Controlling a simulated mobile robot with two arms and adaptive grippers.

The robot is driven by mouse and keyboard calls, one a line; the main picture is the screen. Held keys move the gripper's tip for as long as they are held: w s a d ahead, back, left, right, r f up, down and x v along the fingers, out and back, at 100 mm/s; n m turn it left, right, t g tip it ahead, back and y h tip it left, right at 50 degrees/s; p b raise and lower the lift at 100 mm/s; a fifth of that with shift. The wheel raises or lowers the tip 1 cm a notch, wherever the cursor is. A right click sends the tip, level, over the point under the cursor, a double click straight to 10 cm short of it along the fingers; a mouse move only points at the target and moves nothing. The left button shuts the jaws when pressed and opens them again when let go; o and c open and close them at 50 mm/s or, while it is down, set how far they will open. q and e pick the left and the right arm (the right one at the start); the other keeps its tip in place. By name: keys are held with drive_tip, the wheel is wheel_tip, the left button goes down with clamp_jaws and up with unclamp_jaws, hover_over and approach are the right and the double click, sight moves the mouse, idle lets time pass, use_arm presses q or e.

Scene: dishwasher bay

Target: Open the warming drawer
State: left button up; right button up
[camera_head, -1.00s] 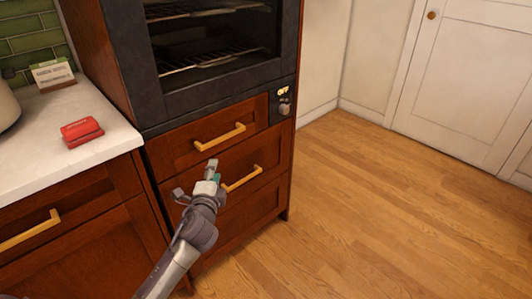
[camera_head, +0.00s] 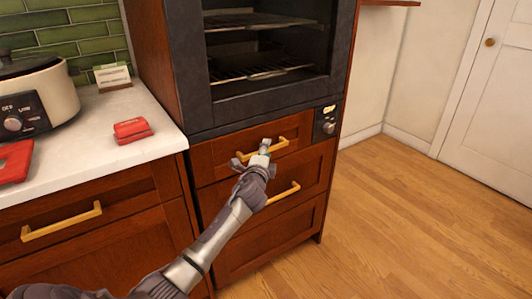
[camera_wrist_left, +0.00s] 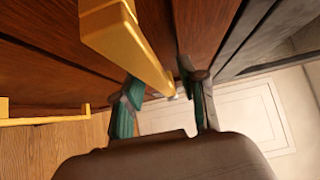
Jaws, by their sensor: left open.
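The drawer directly below the oven (camera_head: 215,157) is shut flush in the wooden cabinet. I take it as the warming drawer; it has a brass bar handle (camera_head: 291,142). My left gripper (camera_head: 257,156) is open in front of this drawer at the handle's left part, hiding some of it. In the left wrist view a brass handle bar (camera_wrist_left: 128,42) runs close to the camera and reaches into the gap between the green-padded fingers (camera_wrist_left: 164,108). Whether either finger touches it I cannot tell. My right gripper is not in view.
A shut lower drawer has a brass handle (camera_head: 284,193). A control panel with a knob (camera_head: 328,127) sits right of the top drawer. The counter (camera_head: 85,148) at left holds a cooker (camera_head: 50,105) and a red item (camera_head: 131,129). The floor (camera_head: 400,220) at right is clear.

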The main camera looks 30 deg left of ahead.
use_arm(q)
drive_tip(key=shift+w, duration=0.15)
drive_tip(key=shift+c, duration=0.4)
clamp_jaws()
